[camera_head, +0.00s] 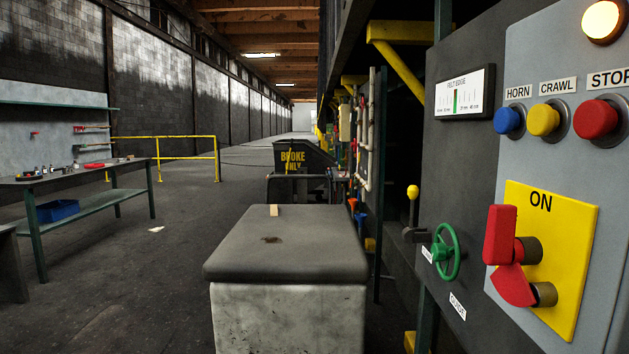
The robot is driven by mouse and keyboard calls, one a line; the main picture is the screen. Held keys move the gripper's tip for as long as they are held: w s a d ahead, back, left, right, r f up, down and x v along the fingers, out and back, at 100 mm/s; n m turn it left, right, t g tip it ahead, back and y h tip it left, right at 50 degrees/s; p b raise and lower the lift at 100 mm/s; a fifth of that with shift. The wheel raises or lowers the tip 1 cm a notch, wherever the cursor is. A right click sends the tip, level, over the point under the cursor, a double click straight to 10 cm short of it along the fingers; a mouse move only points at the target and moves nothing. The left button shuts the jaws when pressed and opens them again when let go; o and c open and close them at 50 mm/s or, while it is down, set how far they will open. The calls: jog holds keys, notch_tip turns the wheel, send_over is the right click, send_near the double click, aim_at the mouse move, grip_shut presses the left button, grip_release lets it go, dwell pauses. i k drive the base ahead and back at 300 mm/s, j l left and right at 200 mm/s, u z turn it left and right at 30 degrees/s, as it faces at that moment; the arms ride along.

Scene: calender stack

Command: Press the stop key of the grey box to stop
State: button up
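The grey box (487,272) fills the right side of the head camera view, close by. Its red round stop key (596,119) sits at the upper right under a "STOP" label. A yellow key (543,119) labelled "CRAWL" and a blue key (508,121) labelled "HORN" are in the same row to its left. A lit round lamp (602,20) glows above the stop key. Below is a yellow plate (570,245) marked "ON" with a red switch handle (501,236). My gripper is not in view.
A dark-topped block (288,248) stands in the middle. Left of the box are a green handwheel (447,252), a yellow-knobbed lever (413,192) and a felt edge gauge (465,92). A workbench (90,172) stands at the left, with open floor (150,275) between it and the block.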

aim_at(594, 119)
jog(key=z, duration=1.9)
